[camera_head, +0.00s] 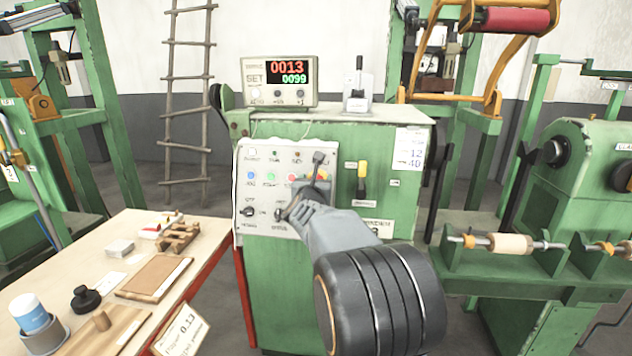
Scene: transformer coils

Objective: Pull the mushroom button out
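The light control panel (247,190) is on the front of the green machine and carries colored buttons, small lamps and a black rotary switch. My gripper (300,187) is in front of the panel's right half. Its dark fingers stand apart, one up and to the right, the other down and to the left. A red-pink button (292,178) shows just left of the upper finger. I cannot tell for sure which part is the mushroom button, as my gripper and wrist cover the panel's lower right. No held thing shows between the fingers.
A display box (279,82) reading 0013 and 0099 and a lever box (358,92) stand on the machine (390,113). A yellow-topped lever (362,180) is right of the panel. A wooden table (215,232) with parts is at left, coil machines at right.

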